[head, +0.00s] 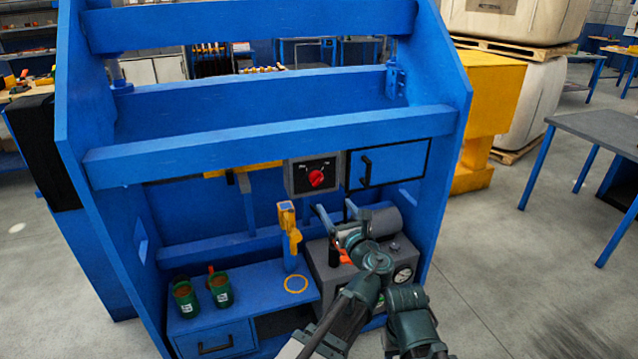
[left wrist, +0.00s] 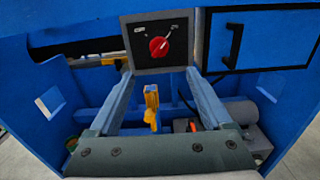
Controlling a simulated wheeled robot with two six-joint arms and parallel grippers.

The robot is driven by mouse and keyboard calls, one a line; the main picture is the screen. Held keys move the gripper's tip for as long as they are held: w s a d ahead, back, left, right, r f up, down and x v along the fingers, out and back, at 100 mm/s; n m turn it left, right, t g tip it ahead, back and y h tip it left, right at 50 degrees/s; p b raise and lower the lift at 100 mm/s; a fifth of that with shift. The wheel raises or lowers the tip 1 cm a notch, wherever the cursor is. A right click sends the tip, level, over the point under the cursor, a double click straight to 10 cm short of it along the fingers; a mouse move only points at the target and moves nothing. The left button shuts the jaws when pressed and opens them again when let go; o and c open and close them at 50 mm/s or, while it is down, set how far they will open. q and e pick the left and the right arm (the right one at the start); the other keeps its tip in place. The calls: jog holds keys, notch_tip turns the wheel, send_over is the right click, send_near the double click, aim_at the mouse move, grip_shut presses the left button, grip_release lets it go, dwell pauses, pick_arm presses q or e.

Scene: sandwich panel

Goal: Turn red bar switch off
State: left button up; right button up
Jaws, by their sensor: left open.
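The red bar switch (head: 316,178) is a red round knob with a raised bar on a grey box under the blue frame's lower beam. In the left wrist view the switch (left wrist: 159,47) shows near the top centre, its bar tilted with the upper end to the right. Small white marks sit above it at left and right, too small to read. My left gripper (head: 333,207) is open and empty, below and in front of the switch box. In the left wrist view its two fingers (left wrist: 160,75) stand apart, tips near the box's lower corners. My right gripper is not seen.
A blue door with a black handle (head: 366,171) is just right of the switch box. Below are a yellow tool in a holder (head: 289,228), two green cups (head: 220,289) and a grey machine with a gauge (head: 403,275). A blue beam (head: 270,142) runs above the box.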

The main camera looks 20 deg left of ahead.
aim_at(319, 182)
pick_arm(q)
jog(key=x, duration=1.4)
jog(key=shift+s, duration=0.1)
jog(key=shift+c, duration=0.2)
grip_shut()
